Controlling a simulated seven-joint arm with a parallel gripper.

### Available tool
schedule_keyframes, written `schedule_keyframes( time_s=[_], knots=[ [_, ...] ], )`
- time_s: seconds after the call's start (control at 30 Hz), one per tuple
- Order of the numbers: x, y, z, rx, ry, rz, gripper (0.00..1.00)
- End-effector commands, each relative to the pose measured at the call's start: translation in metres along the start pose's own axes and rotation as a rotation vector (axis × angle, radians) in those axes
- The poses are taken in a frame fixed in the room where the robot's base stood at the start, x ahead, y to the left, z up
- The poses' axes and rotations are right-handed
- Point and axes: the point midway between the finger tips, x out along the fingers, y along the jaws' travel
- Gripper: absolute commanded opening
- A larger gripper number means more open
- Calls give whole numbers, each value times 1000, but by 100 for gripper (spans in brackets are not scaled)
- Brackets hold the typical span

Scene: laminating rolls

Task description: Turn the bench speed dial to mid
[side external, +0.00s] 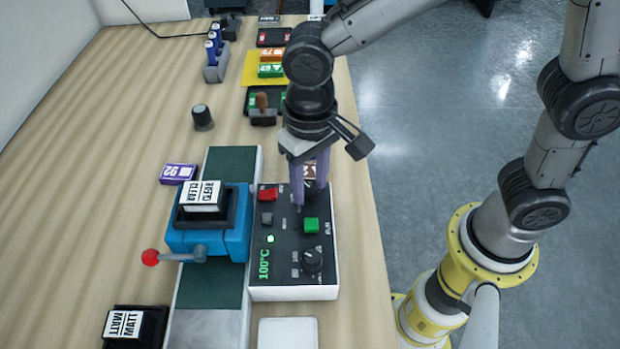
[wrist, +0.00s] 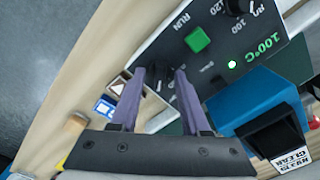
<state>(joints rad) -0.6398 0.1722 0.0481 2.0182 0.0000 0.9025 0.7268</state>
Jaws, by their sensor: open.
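My gripper (side external: 310,196) points down over the far end of the black control panel (side external: 285,278), with its two purple fingers apart. In the wrist view my gripper (wrist: 160,70) has a small dark knob (wrist: 159,82) with a pale mark between its fingers. It appears to be the speed dial; its label and setting cannot be read, and I cannot tell whether the fingers touch it. Another black knob (side external: 312,260), with numbers beside it, sits at the panel's near end; 100 and 120 are legible in the wrist view.
The panel carries a green button (side external: 311,225), a red button (side external: 268,193) and a green 100°C readout (side external: 264,264). A blue laminator (side external: 205,243) with a red-tipped lever stands left. A loose black knob (side external: 202,117) and a wooden-handled tool (side external: 262,108) stand farther back.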

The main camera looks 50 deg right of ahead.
Motion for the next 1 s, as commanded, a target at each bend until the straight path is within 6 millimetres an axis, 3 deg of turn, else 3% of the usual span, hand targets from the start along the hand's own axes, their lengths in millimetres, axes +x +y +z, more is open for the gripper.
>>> schedule_keyframes(
  time_s=[0.03,0.3,0.73,1.0],
  knots=[
    [0,0,0,0,0,0,46],
    [0,0,0,0,0,0,0],
    [0,0,0,-18,0,0,0],
    [-1,0,0,-142,-1,0,0]
  ],
)
